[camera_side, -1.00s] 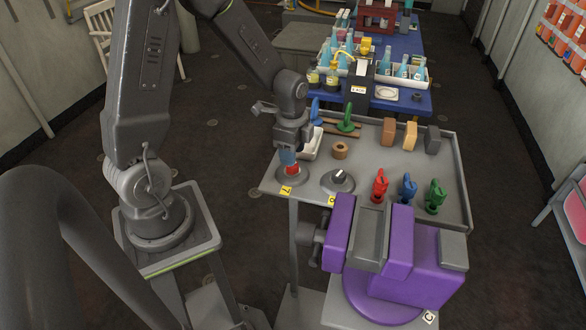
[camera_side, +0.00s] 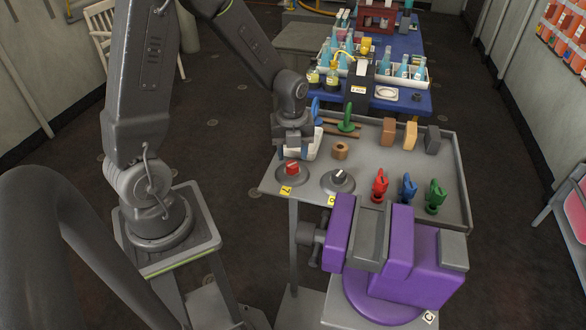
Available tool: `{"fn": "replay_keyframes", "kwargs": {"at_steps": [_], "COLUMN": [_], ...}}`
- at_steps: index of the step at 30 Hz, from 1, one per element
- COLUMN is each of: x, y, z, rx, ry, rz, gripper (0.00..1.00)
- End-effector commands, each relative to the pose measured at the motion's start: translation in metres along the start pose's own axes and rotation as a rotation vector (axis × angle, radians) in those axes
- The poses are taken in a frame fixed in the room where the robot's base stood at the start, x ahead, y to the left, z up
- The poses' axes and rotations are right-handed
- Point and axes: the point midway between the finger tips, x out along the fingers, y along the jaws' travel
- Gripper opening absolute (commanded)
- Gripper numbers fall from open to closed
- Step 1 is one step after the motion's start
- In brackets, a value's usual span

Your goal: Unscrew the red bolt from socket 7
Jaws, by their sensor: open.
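The red bolt (camera_side: 292,169) stands upright in the round grey socket 7 (camera_side: 283,178), at the near left corner of the grey tray table. A yellow tag marked 7 (camera_side: 286,190) is in front of the socket. My gripper (camera_side: 297,153) is just above and slightly behind the red bolt, apart from it, open and empty. The fingertips are small in this view and overlap a white item behind them.
Red (camera_side: 380,186), blue (camera_side: 408,187) and green (camera_side: 436,196) pieces stand further right. A purple vise (camera_side: 410,250) is in front. The table has a raised rim.

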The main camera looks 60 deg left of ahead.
Motion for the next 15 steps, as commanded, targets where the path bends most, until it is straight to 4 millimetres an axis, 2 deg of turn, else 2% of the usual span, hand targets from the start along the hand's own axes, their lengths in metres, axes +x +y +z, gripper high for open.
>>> {"fn": "replay_keyframes", "kwargs": {"at_steps": [9,15], "x": [0.001,0.01], "y": [0.0,0.0], "z": [0.0,0.0], "rx": [0.012,0.011], "ry": [0.0,0.002], "rz": [0.0,0.002], "gripper": [0.47,0.47]}}
